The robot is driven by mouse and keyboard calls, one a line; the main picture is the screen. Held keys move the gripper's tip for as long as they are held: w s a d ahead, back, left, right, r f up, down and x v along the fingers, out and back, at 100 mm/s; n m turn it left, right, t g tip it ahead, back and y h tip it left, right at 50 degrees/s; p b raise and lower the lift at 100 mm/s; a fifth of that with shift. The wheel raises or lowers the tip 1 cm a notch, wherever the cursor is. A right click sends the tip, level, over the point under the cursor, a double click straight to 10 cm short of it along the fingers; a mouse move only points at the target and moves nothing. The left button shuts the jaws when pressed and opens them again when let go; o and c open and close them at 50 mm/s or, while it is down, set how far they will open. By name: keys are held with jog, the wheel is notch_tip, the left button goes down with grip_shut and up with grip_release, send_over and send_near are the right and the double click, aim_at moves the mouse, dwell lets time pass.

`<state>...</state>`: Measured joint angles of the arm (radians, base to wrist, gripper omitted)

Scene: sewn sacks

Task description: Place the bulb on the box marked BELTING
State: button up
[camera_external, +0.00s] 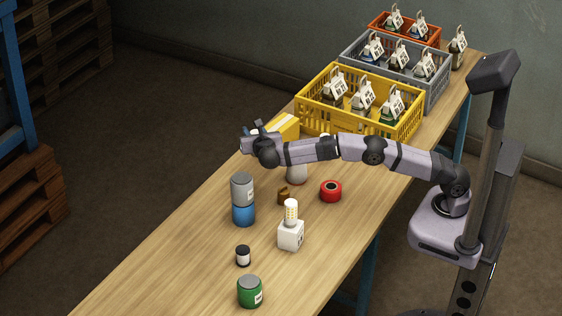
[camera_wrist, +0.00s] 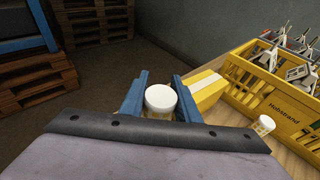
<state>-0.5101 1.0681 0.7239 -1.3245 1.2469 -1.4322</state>
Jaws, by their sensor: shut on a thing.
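My gripper (camera_external: 256,138) is over the far left part of the table, beside a yellow box with a white stripe (camera_external: 285,126). The yellow box (camera_wrist: 204,90) lies just right of the fingers there. I cannot read BELTING on any box.
A grey can (camera_external: 242,188) stands on a blue can (camera_external: 243,214). A red roll (camera_external: 330,190), a brown piece (camera_external: 283,196), a dark jar (camera_external: 243,256) and a green can (camera_external: 250,292) stand nearby. A yellow crate (camera_external: 360,118) with bottles is behind. The table's left front is clear.

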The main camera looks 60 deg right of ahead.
jog(key=s+d+r+m+g+h+p, duration=0.25)
jog(key=d+r+p, duration=0.95)
jog(key=d+r, duration=0.85)
jog(key=n+t+y, duration=0.3)
send_over(283, 121)
notch_tip(283, 121, down, 10)
jog(key=shift+s+a+f+p, duration=0.1)
jog(key=shift+f+p, duration=0.45)
jog(key=shift+f, duration=2)
jog(key=shift+s+f+p, duration=0.1)
jog(key=shift+f+p, duration=0.45)
jog(key=shift+f, duration=2)
jog(key=shift+f, duration=0.2)
jog(key=o, duration=1)
jog(key=shift+o, duration=0.2)
